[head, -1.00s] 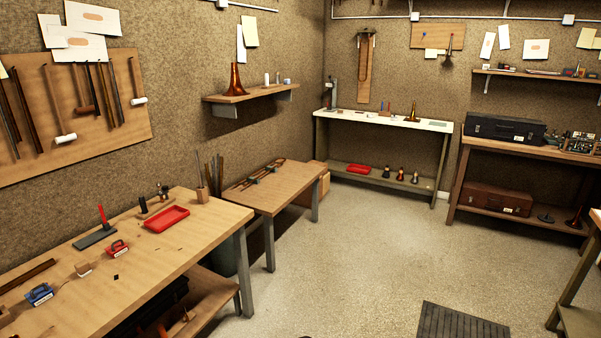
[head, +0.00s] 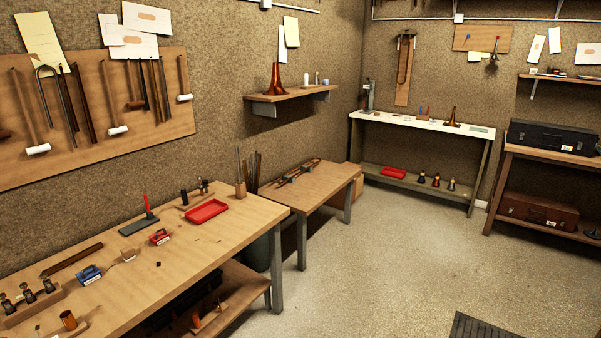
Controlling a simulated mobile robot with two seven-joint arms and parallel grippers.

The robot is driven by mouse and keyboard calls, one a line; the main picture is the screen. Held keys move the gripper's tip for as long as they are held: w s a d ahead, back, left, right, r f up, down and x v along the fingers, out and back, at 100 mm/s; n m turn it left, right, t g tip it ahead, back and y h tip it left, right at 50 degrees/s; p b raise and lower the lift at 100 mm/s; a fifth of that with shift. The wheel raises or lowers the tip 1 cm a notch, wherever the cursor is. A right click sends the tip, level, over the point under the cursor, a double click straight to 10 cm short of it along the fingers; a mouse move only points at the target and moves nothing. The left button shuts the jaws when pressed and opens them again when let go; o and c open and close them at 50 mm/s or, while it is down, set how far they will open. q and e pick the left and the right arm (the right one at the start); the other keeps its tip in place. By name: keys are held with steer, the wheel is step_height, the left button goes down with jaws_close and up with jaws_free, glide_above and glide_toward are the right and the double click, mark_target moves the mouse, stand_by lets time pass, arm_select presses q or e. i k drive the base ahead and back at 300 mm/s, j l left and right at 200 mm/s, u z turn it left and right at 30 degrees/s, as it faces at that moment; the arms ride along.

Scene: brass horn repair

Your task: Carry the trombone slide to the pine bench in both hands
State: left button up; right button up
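A long, thin copper-coloured tube assembly that looks like the trombone slide (head: 312,166) lies across dark supports on a low wooden bench (head: 328,185) in the middle of the head view. A larger pale wooden workbench (head: 215,248) stands nearer, at the lower left. Both tops look like light wood, and I cannot tell for certain which is the pine bench. Neither of my grippers shows in the head view.
The workbench carries a red tray (head: 207,211), a blue tool (head: 88,275) and several small items. A white-topped table (head: 430,126) stands at the back. A dark case (head: 550,137) is on the right shelf unit. Open floor (head: 400,255) lies right of the benches; a dark mat (head: 480,327) is at the bottom.

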mark_target(209, 243)
steer(key=i+l+z, duration=0.2)
steer(key=i, duration=0.2)
steer(key=i+z, duration=0.25)
steer(key=i+l+z, duration=0.15)
steer(key=i, duration=1.55)
steer(key=i+j+z, duration=0.1)
steer(key=i, duration=1.55)
steer(key=i+u, duration=0.4)
steer(key=i+l+u, duration=0.1)
steer(key=i+u, duration=0.25)
steer(key=i+l+u, duration=0.25)
steer(key=u, duration=0.15)
steer(key=i, duration=0.1)
